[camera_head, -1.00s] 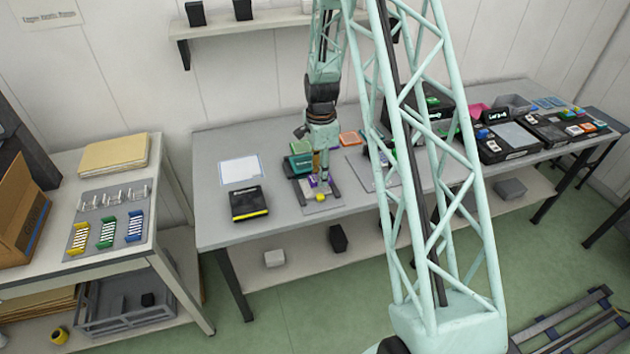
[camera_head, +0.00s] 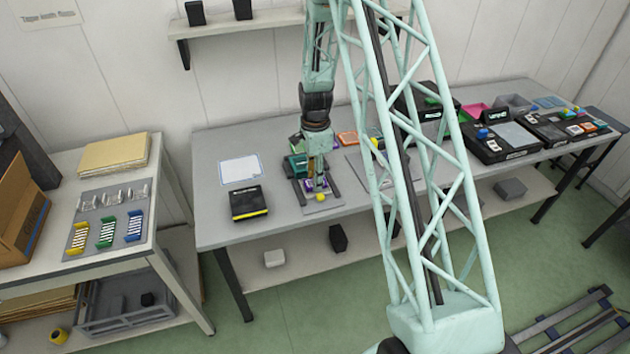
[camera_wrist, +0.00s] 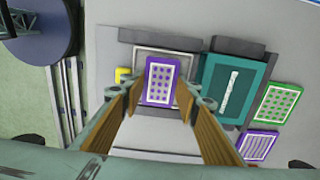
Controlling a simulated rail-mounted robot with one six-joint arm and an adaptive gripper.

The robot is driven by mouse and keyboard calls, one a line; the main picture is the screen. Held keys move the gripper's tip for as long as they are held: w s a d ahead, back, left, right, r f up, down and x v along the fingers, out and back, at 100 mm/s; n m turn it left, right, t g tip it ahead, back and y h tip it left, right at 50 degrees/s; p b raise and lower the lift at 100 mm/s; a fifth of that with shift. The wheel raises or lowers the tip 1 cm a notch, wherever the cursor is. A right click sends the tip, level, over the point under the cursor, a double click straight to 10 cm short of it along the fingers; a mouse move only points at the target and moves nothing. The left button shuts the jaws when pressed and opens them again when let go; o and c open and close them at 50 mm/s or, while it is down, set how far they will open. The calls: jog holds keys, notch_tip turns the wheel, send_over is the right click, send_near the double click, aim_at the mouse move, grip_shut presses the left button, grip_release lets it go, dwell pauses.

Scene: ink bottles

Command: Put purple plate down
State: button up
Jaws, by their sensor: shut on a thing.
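My gripper (camera_wrist: 162,90) is shut on the purple plate (camera_wrist: 163,84), a small plate with a white face and rows of purple dots. In the wrist view the plate lies between my two fingertips, over the grey frame of a fixture (camera_wrist: 185,40). In the head view my gripper (camera_head: 317,178) points down at the fixture's grey base (camera_head: 325,206), and purple (camera_head: 308,185) shows by the fingertips. I cannot tell whether the plate touches the fixture's bed.
A teal box (camera_wrist: 257,85) stands right beside the fixture. A green plate (camera_wrist: 277,104) and another purple-edged plate (camera_wrist: 258,145) lie beyond it. A yellow knob (camera_head: 321,197) is at the fixture's front. A black box (camera_head: 248,203) is to the left.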

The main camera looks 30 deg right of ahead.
jog(key=shift+f, duration=0.4)
jog(key=o, duration=0.6)
jog(key=shift+r, duration=0.2)
notch_tip(320, 180, up, 12)
jog(key=shift+p, duration=0.35)
dwell(0.4)
jog(key=shift+r, duration=0.1)
dwell(0.6)
